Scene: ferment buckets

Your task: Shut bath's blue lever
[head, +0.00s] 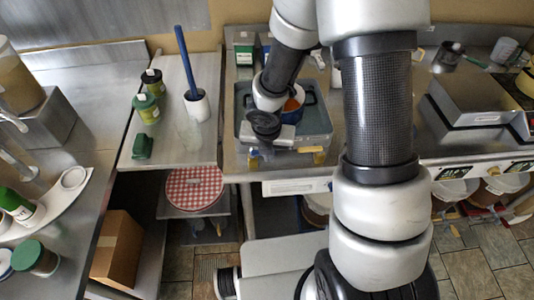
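The bath (318,124) looks like a grey-blue tub on the middle counter, with a blue pot (311,98) holding something orange in it. My gripper (270,148) is low over the bath's front left part, and my wrist covers part of the tub. Its fingers are too small and hidden to tell open from shut. A small blue and yellow piece (253,160) shows at the bath's front left, close beside my gripper; I cannot tell whether it is the blue lever. A yellowish piece (319,157) shows at the front right.
A white cup (197,105) with a tall blue handle (185,57) stands left of the bath, near green-labelled jars (146,108). A red checked round cloth (194,190) lies on a lower shelf. My arm hides the counter's middle right. A cardboard box (117,246) stands lower left.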

